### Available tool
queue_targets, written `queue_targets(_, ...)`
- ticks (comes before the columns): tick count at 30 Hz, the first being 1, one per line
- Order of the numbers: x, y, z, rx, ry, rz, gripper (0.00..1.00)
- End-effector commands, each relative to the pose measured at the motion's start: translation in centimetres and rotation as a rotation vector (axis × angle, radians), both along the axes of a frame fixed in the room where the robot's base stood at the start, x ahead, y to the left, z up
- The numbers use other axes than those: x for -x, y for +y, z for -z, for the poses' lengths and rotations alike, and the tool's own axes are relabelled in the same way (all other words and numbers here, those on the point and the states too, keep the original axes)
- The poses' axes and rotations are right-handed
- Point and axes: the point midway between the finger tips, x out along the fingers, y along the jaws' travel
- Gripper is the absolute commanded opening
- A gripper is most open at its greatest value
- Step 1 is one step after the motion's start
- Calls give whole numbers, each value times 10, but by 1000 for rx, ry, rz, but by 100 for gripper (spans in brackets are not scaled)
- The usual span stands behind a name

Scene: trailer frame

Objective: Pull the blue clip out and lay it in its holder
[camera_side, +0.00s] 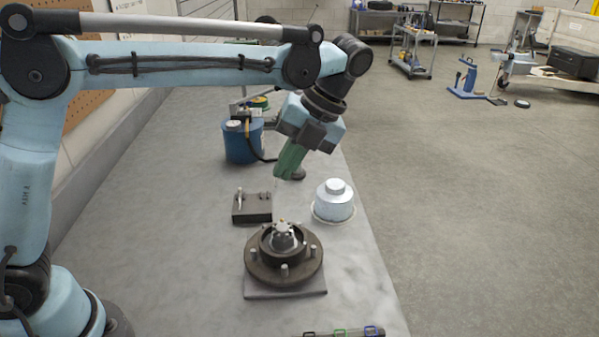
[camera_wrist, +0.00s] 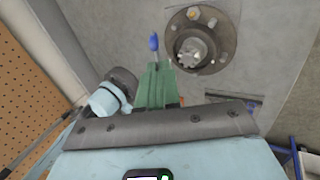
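My gripper (camera_side: 281,176) has green fingers and hangs tilted above the bench, behind the hub. In the wrist view my gripper (camera_wrist: 157,66) looks narrow, and I cannot see a clear gap between its fingers. A small blue piece (camera_wrist: 154,42), perhaps the blue clip, shows just past the fingertips; I cannot tell whether they hold it. The dark round hub (camera_side: 257,268) has studs and a pale centre nut; it also shows in the wrist view (camera_wrist: 180,52). A dark strip (camera_side: 355,333) with blue, green and red marks, perhaps the holder, is cut off at the bottom edge.
A small dark block (camera_side: 252,209) with a silver pin stands behind the hub on the left. A blue container (camera_side: 240,146) with a hose is farther back. The bench left of the hub is clear.

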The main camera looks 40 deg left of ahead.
Motion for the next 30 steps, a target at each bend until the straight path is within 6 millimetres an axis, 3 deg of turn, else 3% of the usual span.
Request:
queue_targets(5, -9, 19, 14, 68, -23, -15, 0)
queue_targets(12, -32, 73, 51, 264, -142, -44, 0)
queue_targets(18, -43, 106, 68, 362, -245, -56, 0)
queue_targets(30, -46, 115, 93, 387, -280, -57, 0)
